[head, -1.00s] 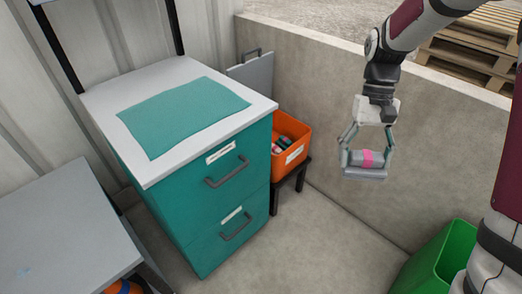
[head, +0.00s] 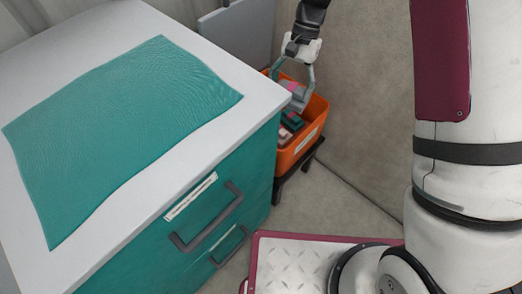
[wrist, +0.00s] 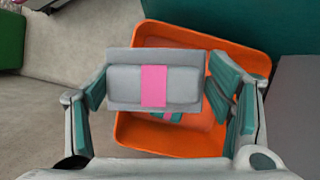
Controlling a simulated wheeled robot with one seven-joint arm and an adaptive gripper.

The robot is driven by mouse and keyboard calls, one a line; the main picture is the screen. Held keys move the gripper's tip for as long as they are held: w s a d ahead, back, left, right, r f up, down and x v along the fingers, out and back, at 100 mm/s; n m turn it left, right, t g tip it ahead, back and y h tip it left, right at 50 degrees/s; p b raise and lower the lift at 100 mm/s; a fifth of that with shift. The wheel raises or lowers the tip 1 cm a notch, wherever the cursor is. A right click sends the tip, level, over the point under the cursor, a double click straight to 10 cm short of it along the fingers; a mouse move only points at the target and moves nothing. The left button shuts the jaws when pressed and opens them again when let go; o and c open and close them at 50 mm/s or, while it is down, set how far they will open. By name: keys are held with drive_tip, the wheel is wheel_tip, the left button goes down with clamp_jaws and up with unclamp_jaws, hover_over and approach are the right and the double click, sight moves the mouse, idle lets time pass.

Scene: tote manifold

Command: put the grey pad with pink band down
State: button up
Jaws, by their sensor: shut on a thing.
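The grey pad with a pink band (wrist: 155,84) is held in my gripper (wrist: 165,95), between its two teal-padded fingers. In the wrist view the pad is above the orange bin (wrist: 190,144), covering much of its opening. In the head view my gripper (head: 293,82) is at the bin (head: 312,125), with the pad (head: 294,90) partly hidden by the finger. Whether the pad touches anything in the bin cannot be told.
Teal and pink pads (head: 290,122) lie in the bin, which stands on a dark stand (head: 291,182). A teal drawer cabinet (head: 165,235) with a white top and a teal mat (head: 120,115) stands left of it. A concrete wall (head: 370,100) is behind.

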drive_tip(key=w+a+f+m+y+b, duration=0.15)
drive_tip(key=a+f+b, duration=0.25)
drive_tip(key=a+f, duration=0.55)
drive_tip(key=shift+m+h, duration=0.25)
drive_tip(key=shift+m, duration=0.3)
drive_tip(key=shift+d+f+b, duration=0.2)
drive_tip(key=shift+f+b, duration=0.95)
drive_tip(key=shift+f, duration=2.05)
drive_tip(key=shift+d+f+b, duration=0.15)
drive_tip(key=shift+f+b, duration=1)
drive_tip(key=shift+f, duration=2)
drive_tip(key=shift+d+f+b, duration=0.2)
drive_tip(key=shift+f+b, duration=0.95)
drive_tip(key=shift+f, duration=2.05)
drive_tip(key=o, duration=1.2)
drive_tip(key=shift+f, duration=0.1)
drive_tip(key=p+v, duration=0.5)
drive_tip(key=v, duration=0.7)
drive_tip(key=shift+r, duration=0.25)
